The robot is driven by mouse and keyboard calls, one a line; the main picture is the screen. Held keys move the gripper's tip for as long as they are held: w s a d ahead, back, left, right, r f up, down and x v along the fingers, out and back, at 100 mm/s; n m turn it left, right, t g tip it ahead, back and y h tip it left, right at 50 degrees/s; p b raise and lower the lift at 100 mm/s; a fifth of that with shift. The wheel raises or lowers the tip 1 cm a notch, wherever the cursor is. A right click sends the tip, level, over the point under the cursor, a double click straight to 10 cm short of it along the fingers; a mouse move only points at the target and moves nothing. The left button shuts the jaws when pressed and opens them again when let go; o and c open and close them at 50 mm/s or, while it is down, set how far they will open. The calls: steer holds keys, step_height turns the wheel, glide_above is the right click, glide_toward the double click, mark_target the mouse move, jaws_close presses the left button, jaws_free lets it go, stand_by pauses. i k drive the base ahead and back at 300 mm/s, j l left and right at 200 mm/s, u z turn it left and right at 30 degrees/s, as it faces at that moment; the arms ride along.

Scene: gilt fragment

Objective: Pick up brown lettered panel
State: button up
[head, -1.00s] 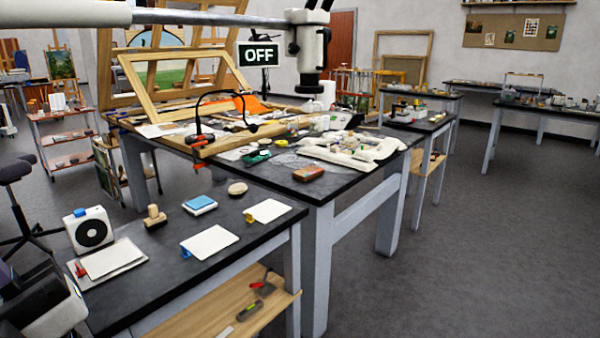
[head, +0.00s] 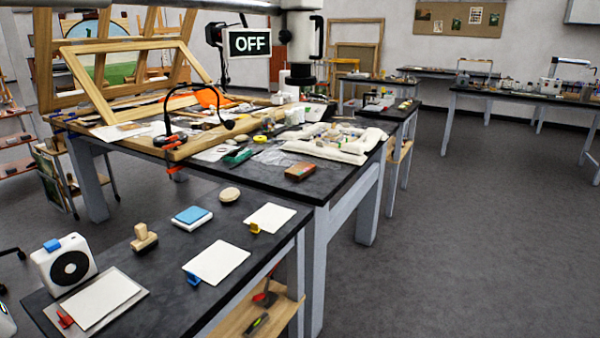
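I cannot make out a panel with readable lettering. A small reddish-brown block (head: 300,171) lies flat near the front edge of the large dark-topped table (head: 262,184). It is the closest match in colour, but I cannot tell whether it is the brown lettered panel. My gripper is not in view, so I cannot see whether it is open or holds anything.
A lower dark table (head: 190,255) in front carries white cards, a stamp and a white boxy device (head: 64,264). White padded bags (head: 330,146), wooden frames (head: 130,80) and an OFF sign (head: 250,43) crowd the large table. Grey floor (head: 450,250) at right is clear.

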mark_target(299, 171)
steer(key=i+l+u, duration=0.1)
steer(key=l, duration=0.25)
steer(key=i+l+u, duration=0.1)
steer(key=i+l, duration=0.2)
steer(key=i+l+u, duration=0.1)
steer(key=l, duration=0.4)
steer(key=i+l+u, duration=0.1)
steer(key=l, duration=0.3)
steer(key=i+l+u, duration=0.1)
steer(key=i+l, duration=0.15)
steer(key=l, duration=0.15)
steer(key=i+l+u, duration=0.1)
steer(key=l, duration=0.35)
steer(key=i+l+u, duration=0.1)
steer(key=l, duration=0.35)
steer(key=i+l+u, duration=0.1)
steer(key=l, duration=0.3)
steer(key=i+l, duration=0.3)
steer(key=i, duration=0.3)
steer(key=l+u, duration=0.05)
